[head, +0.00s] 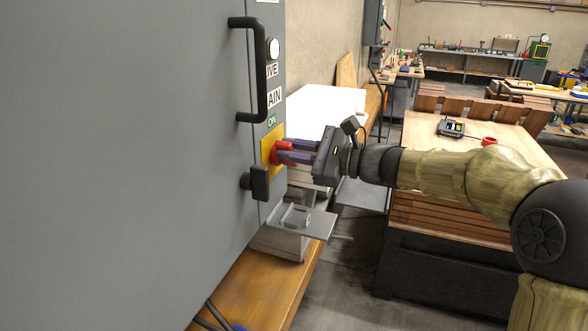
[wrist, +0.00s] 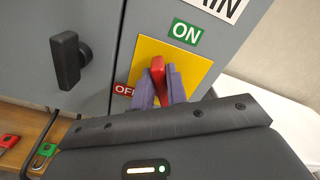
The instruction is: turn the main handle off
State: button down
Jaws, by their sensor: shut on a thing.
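The main handle (wrist: 158,72) is a red rotary handle on a yellow plate (wrist: 190,68) on the grey cabinet. In the wrist view a green ON label (wrist: 185,31) is above it and a red OFF label (wrist: 124,89) is to its lower left. The handle stands nearly upright in that view, its tip between the two labels. My gripper (wrist: 161,84) has its purple fingers on either side of the handle, shut on it. In the head view the red handle (head: 276,151) is partly hidden by my gripper (head: 284,152), which reaches in from the right.
The grey cabinet (head: 120,160) fills the left, with a long black pull handle (head: 264,85) above and a black knob (head: 258,183) below the plate. A wooden table (head: 480,160) stands at the right.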

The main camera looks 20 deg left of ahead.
jog(key=n+b, duration=0.1)
jog(key=b, duration=0.1)
jog(key=f+n+b, duration=0.1)
jog(key=b, duration=0.1)
jog(key=n+b, duration=0.1)
jog(key=b, duration=0.2)
jog(key=shift+s+f+n, duration=0.25)
jog(key=shift+s+n, duration=0.1)
jog(key=shift+n, duration=0.05)
jog(key=n+b, duration=0.1)
jog(key=b, duration=0.1)
jog(key=n+b, duration=0.2)
jog(key=b, duration=0.1)
jog(key=shift+s+f+b, duration=0.25)
jog(key=shift+f+b, duration=0.1)
jog(key=shift+f, duration=0.05)
jog(key=n+b, duration=0.1)
jog(key=b, duration=0.1)
jog(key=n+b, duration=0.2)
jog(key=b, duration=0.1)
jog(key=shift+s+f+n, duration=0.1)
jog(key=shift+f+n, duration=0.2)
jog(key=shift+f, duration=0.05)
jog(key=shift+n+b, duration=0.5)
jog(key=shift+b, duration=0.25)
jog(key=c, duration=1.4)
grip_release()
jog(key=shift+r, duration=0.1)
